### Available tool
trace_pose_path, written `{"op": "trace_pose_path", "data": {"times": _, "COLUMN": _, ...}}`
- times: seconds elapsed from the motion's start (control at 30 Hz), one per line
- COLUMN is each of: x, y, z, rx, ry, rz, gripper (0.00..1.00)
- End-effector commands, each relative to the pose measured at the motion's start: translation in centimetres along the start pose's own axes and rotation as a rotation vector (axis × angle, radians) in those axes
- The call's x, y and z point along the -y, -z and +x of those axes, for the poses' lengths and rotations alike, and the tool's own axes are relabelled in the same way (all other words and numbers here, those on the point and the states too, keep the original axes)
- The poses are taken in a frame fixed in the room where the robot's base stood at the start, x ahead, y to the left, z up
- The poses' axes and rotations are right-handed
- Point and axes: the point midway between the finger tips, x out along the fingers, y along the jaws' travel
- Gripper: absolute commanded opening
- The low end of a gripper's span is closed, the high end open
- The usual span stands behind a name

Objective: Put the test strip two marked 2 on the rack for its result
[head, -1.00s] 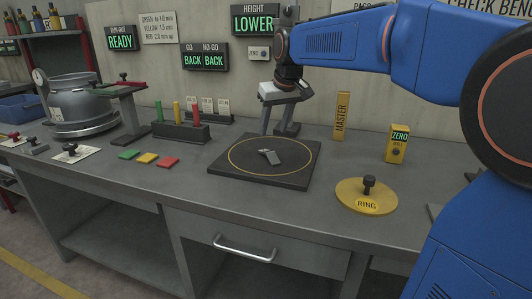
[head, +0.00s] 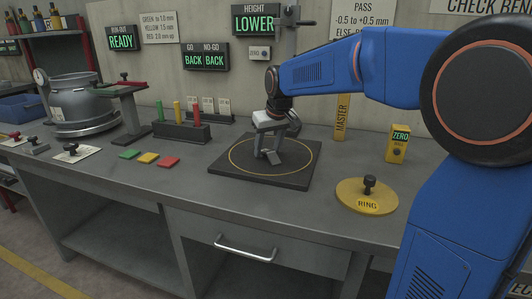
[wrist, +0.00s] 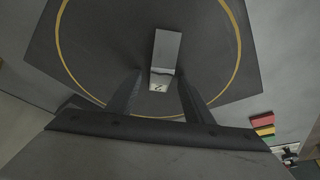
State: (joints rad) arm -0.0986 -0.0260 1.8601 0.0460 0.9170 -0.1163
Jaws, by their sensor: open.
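The test strip marked 2 (head: 272,157) is a small grey metal piece lying on the dark square plate (head: 230,168), inside its yellow ring. In the wrist view the strip (wrist: 167,48) runs away from me, and its near end bears a pale label with a 2. My gripper (head: 266,151) is low over the plate at the strip, pointing down. In the wrist view my open fingers (wrist: 159,78) stand on either side of the strip's labelled end, with gaps on both sides. A dark rack with small white cards (head: 208,107) stands at the back wall.
A dark block (head: 181,132) with green, yellow and red uprights stands left of the plate. Green, yellow and red flat pieces (head: 147,158) lie before it. A yellow RING disc (head: 366,195) with a black knob and a yellow ZERO box (head: 397,145) are at right.

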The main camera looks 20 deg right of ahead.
Motion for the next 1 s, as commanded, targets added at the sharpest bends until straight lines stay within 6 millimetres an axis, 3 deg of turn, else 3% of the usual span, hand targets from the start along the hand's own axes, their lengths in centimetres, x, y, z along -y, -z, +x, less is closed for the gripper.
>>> {"op": "trace_pose_path", "data": {"times": 0.13, "x": 0.0, "y": 0.0, "z": 0.0, "rx": 0.0, "ry": 0.0, "rz": 0.0, "gripper": 0.47}}
{"op": "trace_pose_path", "data": {"times": 0.33, "x": 0.0, "y": 0.0, "z": 0.0, "rx": 0.0, "ry": 0.0, "rz": 0.0, "gripper": 0.0}}
{"op": "trace_pose_path", "data": {"times": 0.67, "x": 0.0, "y": 0.2, "z": -0.4, "rx": -0.001, "ry": 0.0, "rz": 0.0, "gripper": 0.0}}
{"op": "trace_pose_path", "data": {"times": 1.0, "x": 0.0, "y": 2.3, "z": -5.4, "rx": -0.004, "ry": -0.001, "rz": -0.001, "gripper": 0.0}}
